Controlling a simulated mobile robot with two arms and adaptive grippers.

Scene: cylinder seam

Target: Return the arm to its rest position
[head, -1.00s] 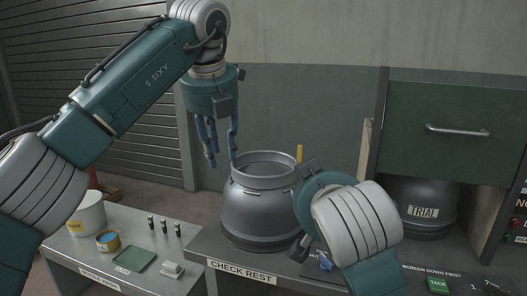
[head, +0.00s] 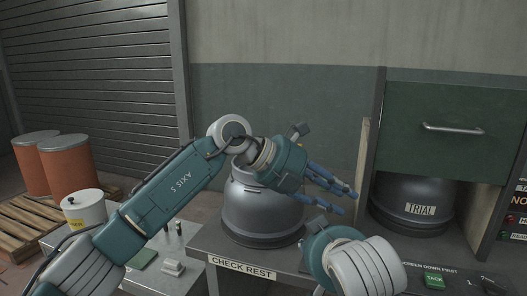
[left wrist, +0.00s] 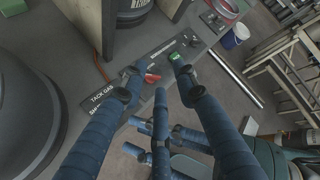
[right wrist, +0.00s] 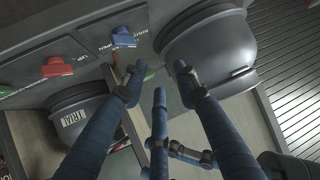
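My left arm (head: 172,190) reaches in from the left and crosses in front of the grey vessel (head: 258,215) at the CHECK REST label. My left gripper (head: 338,190) points right, fingers spread and empty, hiding part of the vessel's top. The left wrist view shows its fingertips (left wrist: 157,75) apart over the labelled bench. My right arm (head: 365,268) is low at the front, right of the vessel; its fingers are hidden in the head view. In the right wrist view my right gripper (right wrist: 157,75) has fingers apart with nothing between them.
A second vessel marked TRIAL (head: 418,205) sits under a green cabinet (head: 450,130). A side table holds a white tub (head: 84,208) and small items. Orange drums (head: 70,165) stand at the left. A green TACK button (head: 434,281) and a red control (right wrist: 57,66) are on the bench.

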